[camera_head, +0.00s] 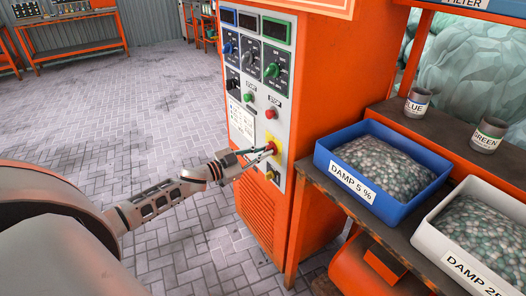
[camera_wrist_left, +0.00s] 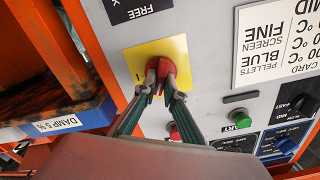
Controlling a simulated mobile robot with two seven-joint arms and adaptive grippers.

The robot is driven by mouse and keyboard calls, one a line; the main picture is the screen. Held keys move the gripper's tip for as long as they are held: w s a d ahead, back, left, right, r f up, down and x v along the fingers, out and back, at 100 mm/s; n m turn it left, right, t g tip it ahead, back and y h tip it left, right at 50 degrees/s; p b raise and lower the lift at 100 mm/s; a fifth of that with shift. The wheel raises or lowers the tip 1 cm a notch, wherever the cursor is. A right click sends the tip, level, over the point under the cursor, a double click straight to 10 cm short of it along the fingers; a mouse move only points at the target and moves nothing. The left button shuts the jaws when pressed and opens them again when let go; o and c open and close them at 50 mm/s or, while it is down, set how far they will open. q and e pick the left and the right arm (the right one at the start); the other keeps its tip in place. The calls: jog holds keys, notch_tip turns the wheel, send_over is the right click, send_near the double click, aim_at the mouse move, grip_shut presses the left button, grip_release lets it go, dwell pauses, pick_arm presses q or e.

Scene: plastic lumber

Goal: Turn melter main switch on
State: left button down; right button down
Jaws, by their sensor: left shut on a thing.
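The melter (camera_head: 265,200) is an orange cabinet with a grey control panel (camera_head: 256,118). The main switch is a red rotary knob on a yellow plate (camera_head: 274,141), low on the panel. In the left wrist view the red knob (camera_wrist_left: 166,68) sits on the yellow plate (camera_wrist_left: 140,57). My left gripper (camera_head: 268,150) reaches in from the left and is shut on the red knob, with one finger on either side of it (camera_wrist_left: 163,90). The fingers partly cover the knob and its markings, so I cannot tell its setting. My right gripper is out of view.
Above the switch are a green button (camera_head: 248,97), a red button (camera_head: 270,114) and several knobs. Right of the cabinet, a bench holds a blue bin (camera_head: 372,201), a white bin (camera_head: 433,238) and two cups (camera_head: 417,102). The floor left of the cabinet is clear.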

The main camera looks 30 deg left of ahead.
pick_arm(q)
jog(key=m, duration=0.4)
jog(key=m+b, duration=0.1)
jog(key=m, duration=0.3)
jog(key=m+b, duration=0.1)
jog(key=m, duration=0.3)
jog(key=shift+s+d+f+m, duration=0.1)
jog(key=shift+d+f+m, duration=0.05)
jog(key=shift+f+m, duration=0.2)
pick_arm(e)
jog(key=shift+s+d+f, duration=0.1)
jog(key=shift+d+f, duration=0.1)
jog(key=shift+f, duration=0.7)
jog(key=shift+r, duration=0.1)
pick_arm(q)
jog(key=c, duration=2.1)
grip_release()
jog(key=shift+c, duration=0.2)
